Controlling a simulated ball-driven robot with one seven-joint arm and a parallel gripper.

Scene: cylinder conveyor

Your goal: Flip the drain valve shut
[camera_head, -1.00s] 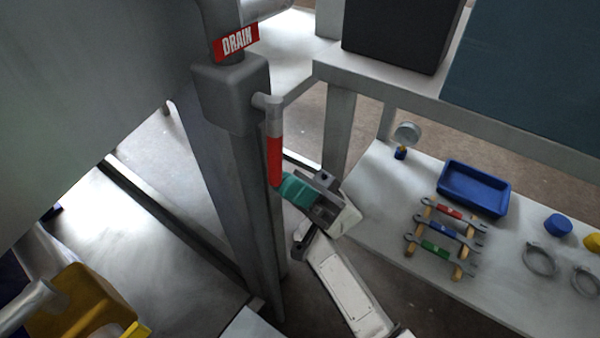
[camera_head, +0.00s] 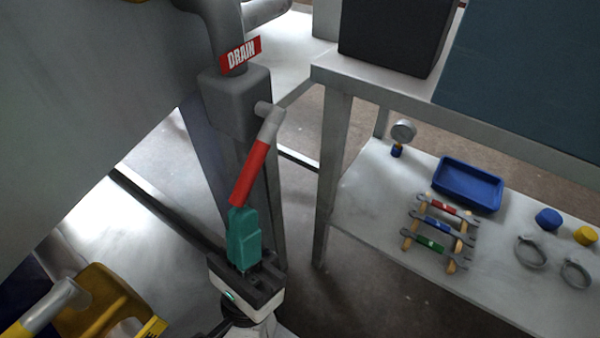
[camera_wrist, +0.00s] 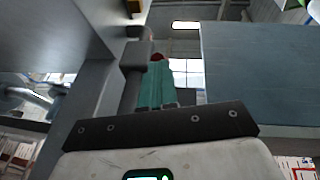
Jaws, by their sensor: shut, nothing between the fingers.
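The drain valve (camera_head: 237,100) is a grey block on a grey pipe under a red DRAIN label (camera_head: 241,55). Its handle (camera_head: 250,172) has a red sleeve and hangs from a grey pivot, slanting down and to the left. My gripper (camera_head: 241,212) has teal fingers, closed together, at the lower end of the red handle. I cannot tell whether the fingertips touch it. In the wrist view the teal fingers (camera_wrist: 157,85) are together, with a bit of red (camera_wrist: 157,57) just beyond their tips.
A grey bench (camera_head: 400,85) stands to the right. Its lower shelf (camera_head: 370,215) holds a blue tray (camera_head: 470,183), a wrench rack (camera_head: 437,232), a gauge (camera_head: 403,131) and clamps (camera_head: 530,252). A large grey tank (camera_head: 80,100) is on the left. A yellow-brown container (camera_head: 95,305) is lower left.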

